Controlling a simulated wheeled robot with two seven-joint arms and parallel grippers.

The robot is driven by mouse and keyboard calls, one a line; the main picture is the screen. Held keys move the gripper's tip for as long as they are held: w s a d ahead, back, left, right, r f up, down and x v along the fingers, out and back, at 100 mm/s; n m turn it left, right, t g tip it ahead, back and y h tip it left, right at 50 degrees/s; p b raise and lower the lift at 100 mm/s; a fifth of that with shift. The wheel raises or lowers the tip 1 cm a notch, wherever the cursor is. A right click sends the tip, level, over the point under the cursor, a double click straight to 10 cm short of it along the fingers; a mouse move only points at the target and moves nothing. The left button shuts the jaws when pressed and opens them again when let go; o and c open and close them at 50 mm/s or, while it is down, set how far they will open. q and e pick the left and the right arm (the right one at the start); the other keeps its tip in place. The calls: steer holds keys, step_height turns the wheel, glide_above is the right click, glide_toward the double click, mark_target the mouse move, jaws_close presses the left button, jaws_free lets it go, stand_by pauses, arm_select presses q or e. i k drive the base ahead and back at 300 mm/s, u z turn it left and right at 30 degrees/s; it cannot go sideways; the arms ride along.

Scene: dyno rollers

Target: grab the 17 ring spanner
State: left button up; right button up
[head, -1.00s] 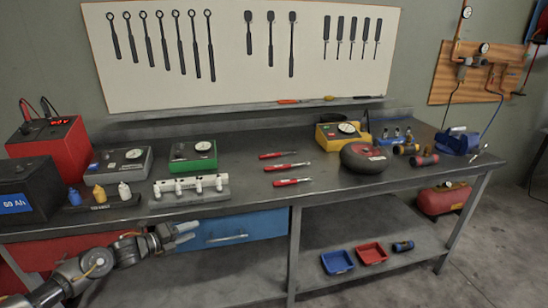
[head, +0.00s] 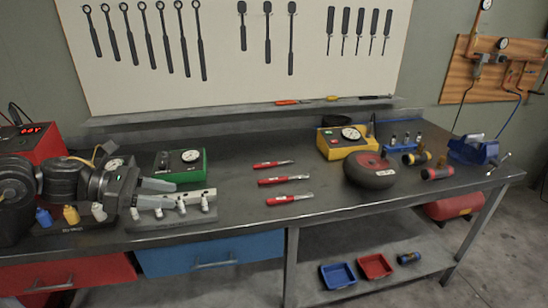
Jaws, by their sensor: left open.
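Several dark ring spanners (head: 165,42) hang in a row on the left of the white tool board (head: 222,72), rings at the top, longer toward the right. No size marks are readable, so I cannot tell which one is the 17. My left gripper (head: 160,194) is open and empty, above the workbench's left part, below and in front of the board. It is apart from all the spanners. My right gripper is not in view.
On the workbench (head: 330,208) stand a green gauge box (head: 180,162), a rail with white fittings (head: 175,212), red-handled tools (head: 285,179), a yellow gauge box (head: 342,142) and a dark red round device (head: 370,170). A narrow ledge (head: 240,112) runs under the board.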

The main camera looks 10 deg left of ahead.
mark_target(268, 164)
steer(key=i, duration=1.55)
